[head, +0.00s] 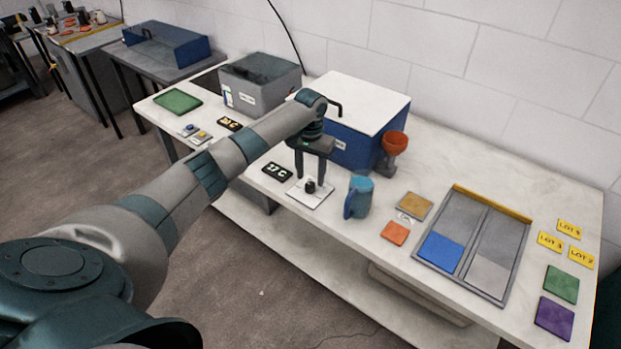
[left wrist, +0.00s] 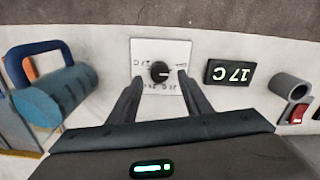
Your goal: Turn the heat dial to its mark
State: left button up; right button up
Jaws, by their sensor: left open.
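The heat dial (head: 310,186) is a small black knob on a white square plate (head: 322,197) on the bench. In the left wrist view the dial (left wrist: 160,72) shows a pale pointer line, and printed marks, too small to read surely, lie around it on the plate (left wrist: 147,50). A black display (head: 277,171) beside the plate seems to read 17 C in the left wrist view (left wrist: 229,73). My left gripper (head: 310,179) points down over the dial, open, with one finger on each side of the knob. I see no clear contact. My right gripper is out of view.
A divided tray (head: 474,236) lies farther right. A grey bin (head: 262,88) stands back left.

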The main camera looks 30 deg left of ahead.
aim_at(310, 184)
pick_arm(q)
jog(key=shift+f, duration=1.5)
jog(key=c, duration=1.1)
jog(key=shift+o, duration=0.2)
